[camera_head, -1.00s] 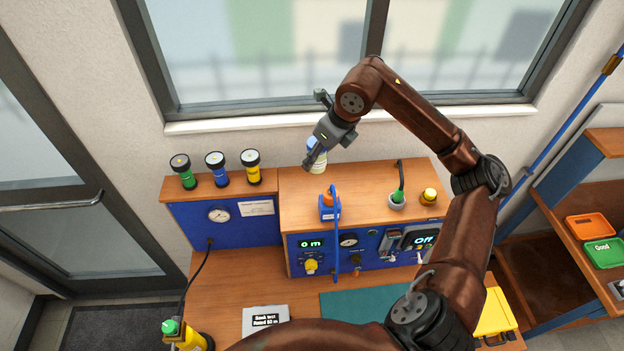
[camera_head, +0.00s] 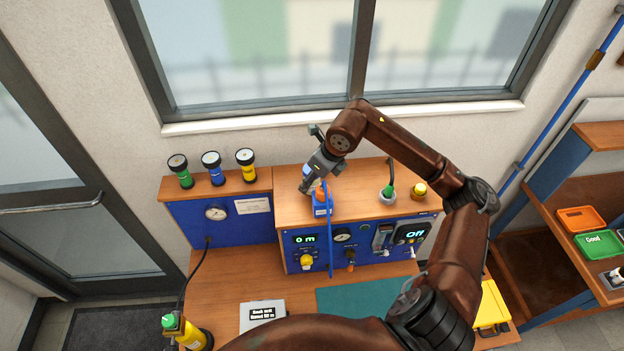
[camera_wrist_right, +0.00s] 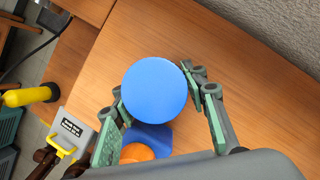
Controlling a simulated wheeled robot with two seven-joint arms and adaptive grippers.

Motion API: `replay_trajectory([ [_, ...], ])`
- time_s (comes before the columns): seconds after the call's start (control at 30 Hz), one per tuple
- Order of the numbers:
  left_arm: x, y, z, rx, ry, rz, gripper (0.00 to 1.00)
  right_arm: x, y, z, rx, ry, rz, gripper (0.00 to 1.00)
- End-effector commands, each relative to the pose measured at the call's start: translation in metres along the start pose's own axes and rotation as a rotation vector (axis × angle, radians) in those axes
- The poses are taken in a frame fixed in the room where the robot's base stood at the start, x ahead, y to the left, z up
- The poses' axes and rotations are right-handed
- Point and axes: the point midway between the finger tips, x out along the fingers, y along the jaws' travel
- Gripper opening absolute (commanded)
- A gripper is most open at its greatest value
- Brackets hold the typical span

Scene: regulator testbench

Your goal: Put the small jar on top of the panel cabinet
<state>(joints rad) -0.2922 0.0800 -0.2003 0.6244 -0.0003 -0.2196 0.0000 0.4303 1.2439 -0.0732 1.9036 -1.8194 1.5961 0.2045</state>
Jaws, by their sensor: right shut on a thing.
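The small jar shows in the right wrist view as a round blue lid (camera_wrist_right: 154,90) between the two fingers of my right gripper (camera_wrist_right: 152,88). The fingers are shut on it. In the head view my right gripper (camera_head: 307,187) is low over the left part of the panel cabinet's wooden top (camera_head: 350,207). There the jar is mostly hidden by the gripper. I cannot tell whether its base touches the wood. My left gripper is not in view.
A blue device (camera_head: 322,209) stands at the cabinet's front edge, close to the jar; its orange knob (camera_wrist_right: 137,152) shows in the wrist view. A green-based cable fitting (camera_head: 387,195) and a yellow-topped item (camera_head: 419,190) stand at the right. Several lamps (camera_head: 213,168) stand on the left ledge.

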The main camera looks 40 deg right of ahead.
Motion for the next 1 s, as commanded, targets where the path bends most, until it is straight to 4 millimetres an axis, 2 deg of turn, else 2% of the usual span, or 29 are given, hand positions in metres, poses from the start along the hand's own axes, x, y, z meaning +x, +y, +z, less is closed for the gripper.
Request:
replay_trajectory([
  [0.17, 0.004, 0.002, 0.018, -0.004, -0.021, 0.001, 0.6, 0.003, 0.0, -0.001, 0.0, -0.001, -0.001, 0.06],
  [0.2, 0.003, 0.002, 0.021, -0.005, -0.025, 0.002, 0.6, 0.003, 0.0, -0.002, 0.0, 0.001, 0.0, 0.41],
  [0.43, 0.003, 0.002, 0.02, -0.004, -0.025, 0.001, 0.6, 0.002, 0.0, -0.001, 0.0, 0.001, 0.0, 0.57],
  [0.63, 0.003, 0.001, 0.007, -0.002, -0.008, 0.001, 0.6, 0.002, 0.0, -0.001, 0.001, 0.001, 0.0, 0.57],
  [0.8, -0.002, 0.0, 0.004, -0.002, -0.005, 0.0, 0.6, -0.002, 0.0, 0.0, 0.001, 0.0, 0.0, 0.57],
  [0.87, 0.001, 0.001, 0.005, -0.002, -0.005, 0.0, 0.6, -0.007, -0.001, 0.001, 0.0, -0.001, -0.003, 0.57],
  [1.0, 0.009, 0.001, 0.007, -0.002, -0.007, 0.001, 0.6, -0.031, -0.002, 0.0, 0.0, -0.001, -0.005, 0.57],
])
